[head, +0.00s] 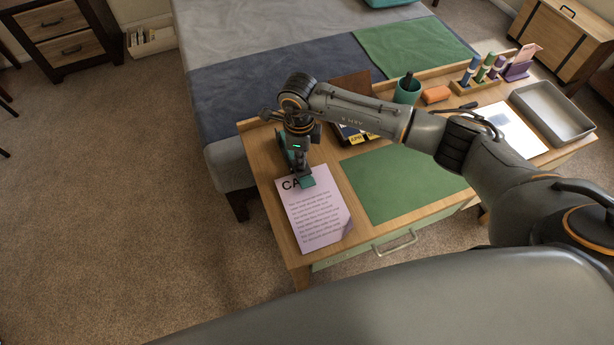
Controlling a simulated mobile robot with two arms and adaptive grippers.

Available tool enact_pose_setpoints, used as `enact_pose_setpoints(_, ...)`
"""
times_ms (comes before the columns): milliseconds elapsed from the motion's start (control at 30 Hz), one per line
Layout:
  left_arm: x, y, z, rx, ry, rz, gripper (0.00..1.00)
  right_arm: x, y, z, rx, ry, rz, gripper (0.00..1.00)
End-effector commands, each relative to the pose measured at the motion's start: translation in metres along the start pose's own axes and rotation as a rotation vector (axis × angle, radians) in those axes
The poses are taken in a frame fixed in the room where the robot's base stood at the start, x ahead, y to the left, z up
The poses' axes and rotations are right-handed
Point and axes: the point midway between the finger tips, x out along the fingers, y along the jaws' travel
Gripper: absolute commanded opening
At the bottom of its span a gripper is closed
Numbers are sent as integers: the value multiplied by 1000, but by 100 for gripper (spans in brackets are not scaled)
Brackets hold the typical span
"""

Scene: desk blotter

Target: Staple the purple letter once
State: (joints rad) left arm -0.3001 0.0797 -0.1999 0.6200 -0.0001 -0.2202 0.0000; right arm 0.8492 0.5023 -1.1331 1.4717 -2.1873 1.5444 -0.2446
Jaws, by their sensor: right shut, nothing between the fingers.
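The pale purple letter (314,220) lies on the left part of the desk, printed side up, with its heading partly covered. A teal stapler (307,183) sits at the letter's top edge. Its front end overlaps the letter, and its rear part shows left of my gripper. My right gripper (304,174) is shut, points down and is over the stapler. I cannot tell whether its fingertips touch the stapler. Most of the stapler is hidden behind the gripper. My left gripper is not in view.
A green blotter (397,184) lies right of the letter. A teal cup (407,91), an orange block (436,95), a marker rack (476,76) and a grey tray (552,112) are along the back and right. A bed (285,75) stands behind the desk.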

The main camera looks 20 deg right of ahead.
Motion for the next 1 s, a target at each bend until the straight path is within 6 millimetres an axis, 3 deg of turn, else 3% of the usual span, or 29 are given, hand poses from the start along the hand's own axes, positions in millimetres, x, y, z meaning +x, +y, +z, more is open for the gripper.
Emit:
enact_pose_setpoints(700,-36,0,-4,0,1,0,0,-61,-1,0,1,0,-2,0)
enact_pose_setpoints(1000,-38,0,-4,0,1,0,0,-65,0,0,0,0,-2,0)
